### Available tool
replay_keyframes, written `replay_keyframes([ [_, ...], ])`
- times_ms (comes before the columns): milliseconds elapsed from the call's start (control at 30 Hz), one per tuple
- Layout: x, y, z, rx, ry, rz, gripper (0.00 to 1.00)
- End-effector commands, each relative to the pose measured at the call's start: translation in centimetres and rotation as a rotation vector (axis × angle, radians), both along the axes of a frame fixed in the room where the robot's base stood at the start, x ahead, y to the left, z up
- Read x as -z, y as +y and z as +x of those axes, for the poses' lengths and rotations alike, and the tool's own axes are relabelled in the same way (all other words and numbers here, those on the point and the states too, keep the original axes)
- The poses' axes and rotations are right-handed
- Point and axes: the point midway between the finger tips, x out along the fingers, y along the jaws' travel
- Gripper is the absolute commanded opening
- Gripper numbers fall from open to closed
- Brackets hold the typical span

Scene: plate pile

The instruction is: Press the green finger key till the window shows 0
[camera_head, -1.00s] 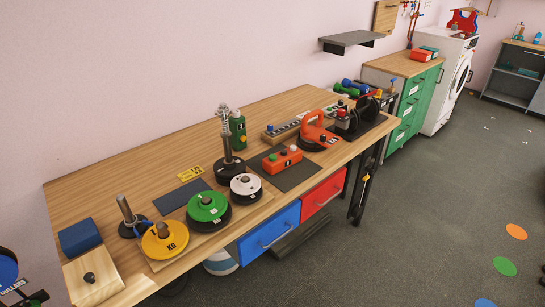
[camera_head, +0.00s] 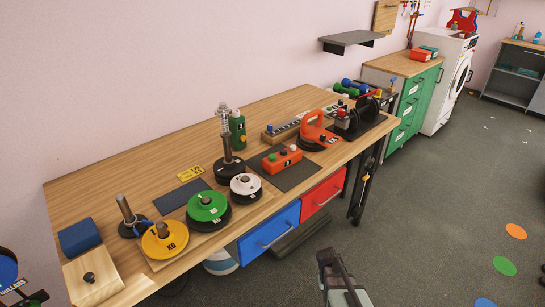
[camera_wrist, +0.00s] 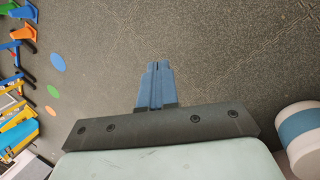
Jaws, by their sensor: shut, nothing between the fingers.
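An orange box (camera_head: 282,160) with small keys on top sits on a dark mat on the workbench. One key looks dark and another greenish, but they are too small to tell surely. No window or number can be read. My gripper (camera_wrist: 156,66) shows in the wrist view with its blue fingers together and empty, above bare floor. In the head view, part of my arm shows at the bottom, in front of the bench and well away from the orange box.
Yellow, green (camera_head: 208,207) and white weight discs stand left of the orange box on the bench (camera_head: 150,160). A green bottle (camera_head: 237,130) and an orange-red handled weight (camera_head: 318,132) stand near it. A blue drawer (camera_head: 269,232) and red drawer (camera_head: 323,196) are below.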

Motion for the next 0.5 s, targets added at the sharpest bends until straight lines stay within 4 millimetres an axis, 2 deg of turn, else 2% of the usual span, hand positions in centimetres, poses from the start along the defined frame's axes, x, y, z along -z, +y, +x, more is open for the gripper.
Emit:
replay_keyframes([
  [33,-0.9,-0.1,1.8,-0.005,-0.027,-0.012,0.0],
  [100,-2.1,-0.2,3.7,-0.011,-0.058,-0.029,0.0],
  [267,-5.3,-0.5,7.9,-0.022,-0.132,-0.067,0.0],
  [500,-10.7,-0.8,13.9,-0.034,-0.243,-0.124,0.0],
])
